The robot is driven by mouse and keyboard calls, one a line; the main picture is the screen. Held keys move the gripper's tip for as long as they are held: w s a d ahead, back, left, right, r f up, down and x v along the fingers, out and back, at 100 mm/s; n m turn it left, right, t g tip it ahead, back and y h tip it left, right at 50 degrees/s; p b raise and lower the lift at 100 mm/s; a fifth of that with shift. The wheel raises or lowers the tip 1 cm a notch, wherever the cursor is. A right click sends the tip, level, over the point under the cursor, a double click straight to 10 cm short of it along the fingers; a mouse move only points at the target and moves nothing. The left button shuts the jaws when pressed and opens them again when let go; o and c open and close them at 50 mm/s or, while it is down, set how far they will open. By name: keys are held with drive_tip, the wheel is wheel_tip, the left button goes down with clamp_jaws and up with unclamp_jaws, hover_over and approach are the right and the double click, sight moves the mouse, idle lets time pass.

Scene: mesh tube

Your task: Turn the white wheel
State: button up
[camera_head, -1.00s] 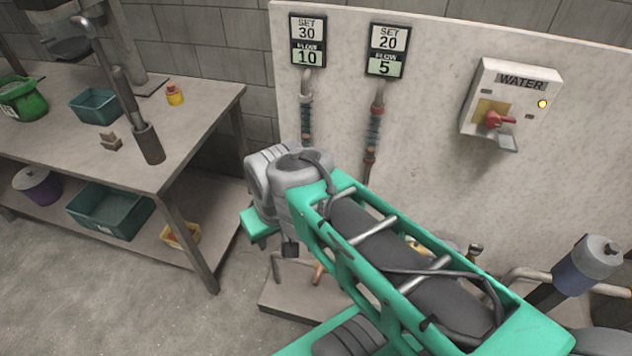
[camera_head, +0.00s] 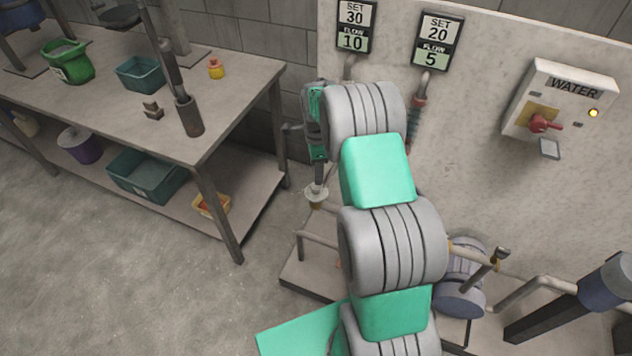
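A small whitish wheel (camera_head: 316,194) sits low, left of my arm, above pipework in front of the wall panel. My gripper (camera_head: 319,176) points down just above the wheel, with its dark fingers seen nearly edge-on. I cannot tell whether the fingers touch the wheel or how far apart they are. My green and grey arm hides part of the panel and pipes behind it.
A display (camera_head: 354,27) reads SET 30, FLOW 10; another display (camera_head: 437,41) reads SET 20, FLOW 5. A WATER box (camera_head: 560,100) with a red handle and lit yellow lamp is on the right. A workbench (camera_head: 230,110) with bins stands left. Pipes and a motor (camera_head: 459,296) lie right of my arm.

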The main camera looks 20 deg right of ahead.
sight(316, 189)
wheel_tip(316, 189, down, 7)
drive_tip(key=shift+a+f+p, duration=0.1)
drive_tip(key=shift+p, duration=0.35)
clamp_jaws()
idle(0.3)
